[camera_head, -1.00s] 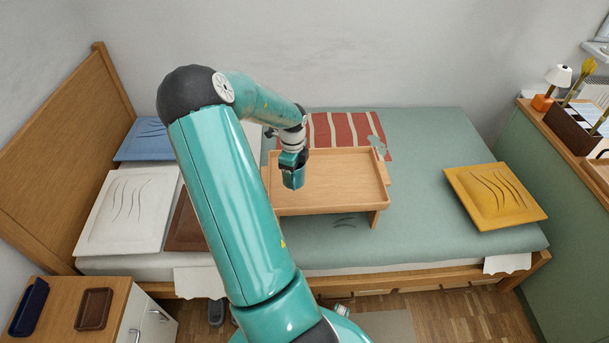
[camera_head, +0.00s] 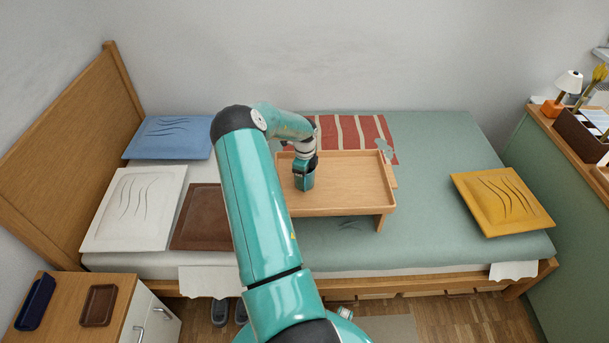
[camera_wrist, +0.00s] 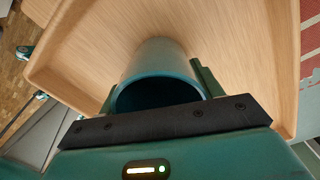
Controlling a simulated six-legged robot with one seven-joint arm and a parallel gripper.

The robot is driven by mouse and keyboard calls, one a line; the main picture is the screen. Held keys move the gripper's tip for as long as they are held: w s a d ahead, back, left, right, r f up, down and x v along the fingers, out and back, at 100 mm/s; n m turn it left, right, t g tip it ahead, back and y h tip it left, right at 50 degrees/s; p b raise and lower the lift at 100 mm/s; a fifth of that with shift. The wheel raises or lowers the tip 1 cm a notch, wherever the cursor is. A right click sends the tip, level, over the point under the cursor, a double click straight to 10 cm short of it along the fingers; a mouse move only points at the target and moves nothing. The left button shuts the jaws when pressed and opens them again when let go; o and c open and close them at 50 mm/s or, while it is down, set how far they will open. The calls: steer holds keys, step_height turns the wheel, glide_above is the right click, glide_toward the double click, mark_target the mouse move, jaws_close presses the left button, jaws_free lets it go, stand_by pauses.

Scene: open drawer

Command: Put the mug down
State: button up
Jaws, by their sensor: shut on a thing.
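The teal mug (camera_head: 304,181) is at the wooden bed tray (camera_head: 350,204), over its left part. My gripper (camera_head: 304,164) is shut on the mug from above. In the wrist view the mug (camera_wrist: 158,75) sits between the two fingers (camera_wrist: 156,88), its dark open mouth towards the camera, with the tray's bare wood (camera_wrist: 90,50) behind it. The mug looks upright in the head view. I cannot tell whether its base touches the tray. My arm hides part of the tray's left side.
The tray stands on a green-covered bed, with a red striped cloth (camera_head: 350,132) behind it. White (camera_head: 135,210), blue (camera_head: 168,138), brown (camera_head: 203,222) and yellow (camera_head: 502,202) cushions lie around. The tray's middle and right are clear; its raised rim runs around them.

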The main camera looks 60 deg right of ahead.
steer(key=o, duration=1.2)
steer(key=shift+f, duration=0.1)
step_height(320, 180, up, 12)
steer(key=shift+r, duration=0.2)
